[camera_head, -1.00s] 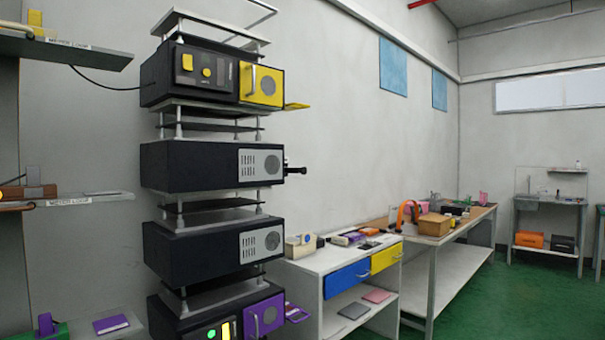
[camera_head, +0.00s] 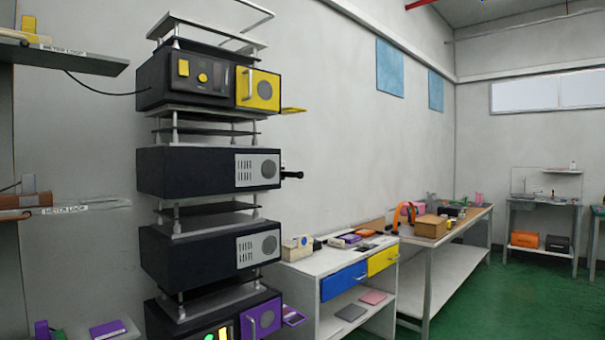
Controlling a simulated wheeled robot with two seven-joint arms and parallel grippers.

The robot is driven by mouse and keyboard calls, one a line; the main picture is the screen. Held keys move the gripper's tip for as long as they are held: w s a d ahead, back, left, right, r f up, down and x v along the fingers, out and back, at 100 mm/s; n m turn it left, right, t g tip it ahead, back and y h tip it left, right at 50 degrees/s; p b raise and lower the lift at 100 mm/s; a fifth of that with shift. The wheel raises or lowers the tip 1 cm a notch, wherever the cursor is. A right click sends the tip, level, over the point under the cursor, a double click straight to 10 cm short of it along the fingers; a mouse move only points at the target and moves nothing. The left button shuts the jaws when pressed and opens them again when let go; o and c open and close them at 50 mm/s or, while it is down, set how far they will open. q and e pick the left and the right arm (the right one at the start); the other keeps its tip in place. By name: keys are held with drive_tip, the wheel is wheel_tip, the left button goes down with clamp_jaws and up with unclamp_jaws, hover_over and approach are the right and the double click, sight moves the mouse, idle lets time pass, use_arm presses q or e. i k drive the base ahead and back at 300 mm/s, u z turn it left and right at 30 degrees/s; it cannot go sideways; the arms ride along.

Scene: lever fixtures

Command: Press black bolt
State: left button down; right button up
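A black bolt (camera_head: 291,175) sticks out to the right from the side of the second dark unit from the top (camera_head: 210,171) in a stacked rack. It is a short dark rod with a small knob-like end. Its inner end is hidden behind the unit's grey front panel. Neither my left nor my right gripper shows in the head view, so nothing is seen touching the bolt.
The top unit has a yellow door (camera_head: 258,89) and a small yellow flap (camera_head: 293,110). The bottom unit has a purple door (camera_head: 261,319). A white bench (camera_head: 330,262) with drawers stands right of the rack. Green floor (camera_head: 480,300) is clear at the right.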

sight(300, 175)
drive_tip(key=z, duration=0.15)
drive_tip(key=i, duration=0.25)
drive_tip(key=z, duration=0.9)
drive_tip(key=i, duration=1.55)
drive_tip(key=u, duration=0.4)
drive_tip(key=i, duration=0.75)
drive_tip(key=u, duration=0.5)
